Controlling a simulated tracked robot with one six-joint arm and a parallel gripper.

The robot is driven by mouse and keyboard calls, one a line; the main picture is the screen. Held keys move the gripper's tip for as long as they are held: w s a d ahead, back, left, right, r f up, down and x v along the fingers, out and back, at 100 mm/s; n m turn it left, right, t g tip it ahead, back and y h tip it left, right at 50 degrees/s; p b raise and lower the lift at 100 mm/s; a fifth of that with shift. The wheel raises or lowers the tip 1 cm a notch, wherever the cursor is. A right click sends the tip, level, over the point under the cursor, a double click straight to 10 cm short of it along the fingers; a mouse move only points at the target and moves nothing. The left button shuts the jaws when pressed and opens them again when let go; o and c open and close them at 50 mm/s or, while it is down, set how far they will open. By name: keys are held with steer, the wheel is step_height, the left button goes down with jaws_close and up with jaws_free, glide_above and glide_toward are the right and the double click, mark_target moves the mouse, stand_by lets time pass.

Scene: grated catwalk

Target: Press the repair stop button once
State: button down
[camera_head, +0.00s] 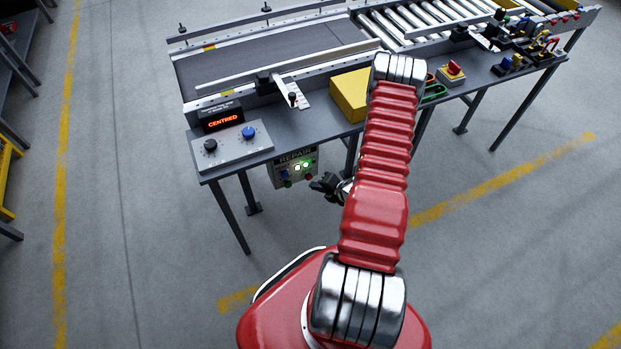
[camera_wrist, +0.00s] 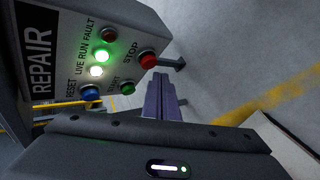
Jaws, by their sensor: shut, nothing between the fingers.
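The grey REPAIR box (camera_head: 293,166) hangs under the front edge of the table; it also shows in the wrist view (camera_wrist: 128,20). The red stop button (camera_wrist: 148,61) sits on its face under the label STOP, at the end of the face nearest my fingers. My gripper (camera_wrist: 159,78) is shut and empty, its fingertips appearing just below the stop button in the wrist view. I cannot tell whether they touch it. In the head view my gripper (camera_head: 324,185) is just right of the box, partly hidden by my arm.
The box also carries a green button (camera_wrist: 128,87), a blue reset button (camera_wrist: 90,93), lit green run and white live lamps, and a dark red fault lamp (camera_wrist: 109,34). Above it are a control console (camera_head: 230,145), a yellow box (camera_head: 350,95) and another red button (camera_head: 454,67).

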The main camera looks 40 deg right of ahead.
steer(key=shift+w, duration=0.15)
steer(key=shift+w+d, duration=0.1)
steer(key=shift+w, duration=0.25)
steer(key=shift+w+d, duration=0.25)
steer(key=shift+w, duration=0.5)
stand_by(1.4)
stand_by(0.4)
steer(key=shift+s+a, duration=0.2)
steer(key=shift+s, duration=0.4)
steer(key=shift+s+a, duration=0.15)
steer(key=shift+s, duration=0.45)
steer(key=shift+s, duration=0.1)
steer(key=s, duration=0.1)
steer(key=s+a, duration=0.1)
steer(key=s, duration=0.2)
steer(key=shift+s+a, duration=0.25)
steer(key=shift+s, duration=0.05)
stand_by(0.6)
